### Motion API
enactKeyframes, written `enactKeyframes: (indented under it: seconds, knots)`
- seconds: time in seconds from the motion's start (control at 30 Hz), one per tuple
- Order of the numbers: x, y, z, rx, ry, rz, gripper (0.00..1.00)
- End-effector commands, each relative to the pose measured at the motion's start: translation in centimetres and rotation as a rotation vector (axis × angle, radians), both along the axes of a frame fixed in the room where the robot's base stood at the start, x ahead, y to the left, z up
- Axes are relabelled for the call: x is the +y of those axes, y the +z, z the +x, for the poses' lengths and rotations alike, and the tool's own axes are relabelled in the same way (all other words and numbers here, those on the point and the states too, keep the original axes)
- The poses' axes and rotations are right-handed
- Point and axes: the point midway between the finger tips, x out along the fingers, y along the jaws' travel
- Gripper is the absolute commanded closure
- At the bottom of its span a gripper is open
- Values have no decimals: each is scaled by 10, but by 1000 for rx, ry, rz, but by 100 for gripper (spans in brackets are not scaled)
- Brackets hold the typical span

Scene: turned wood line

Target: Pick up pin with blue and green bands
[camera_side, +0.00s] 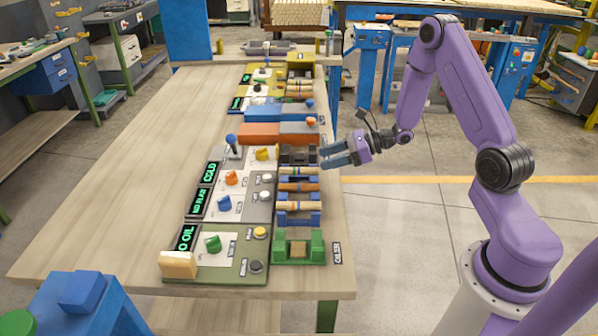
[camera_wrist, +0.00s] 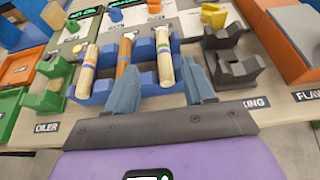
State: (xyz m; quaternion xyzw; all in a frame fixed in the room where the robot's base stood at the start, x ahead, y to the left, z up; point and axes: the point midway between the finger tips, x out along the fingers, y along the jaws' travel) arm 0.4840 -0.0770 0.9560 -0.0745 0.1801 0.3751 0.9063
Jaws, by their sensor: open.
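Three wooden pins lie side by side in a blue rack (camera_wrist: 148,88). In the wrist view, the left pin (camera_wrist: 87,72) and right pin (camera_wrist: 164,58) are pale, and the middle pin (camera_wrist: 124,58) is orange-brown. In the side view, the orange-brown pin (camera_side: 298,187) and a pale pin (camera_side: 298,206) show. My gripper (camera_side: 337,153) is open and empty at the table's right edge. In the wrist view its fingers (camera_wrist: 162,86) straddle the right pin's near end, apart from it.
A black fixture (camera_wrist: 232,62) stands right of the rack in the wrist view, with an orange block (camera_wrist: 296,38) beyond. A green fixture (camera_side: 298,246) stands at the near end. Control panels with knobs (camera_side: 217,245) line the left side. The table's left half (camera_side: 120,190) is clear.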

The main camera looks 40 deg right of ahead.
Motion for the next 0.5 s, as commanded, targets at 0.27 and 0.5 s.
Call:
enactKeyframes:
  seconds: [0.27, 0.5]
  knots:
    - [25, -15, 24, 1, 2, 0, 47]
    - [34, -24, 36, 1, 3, -1, 47]
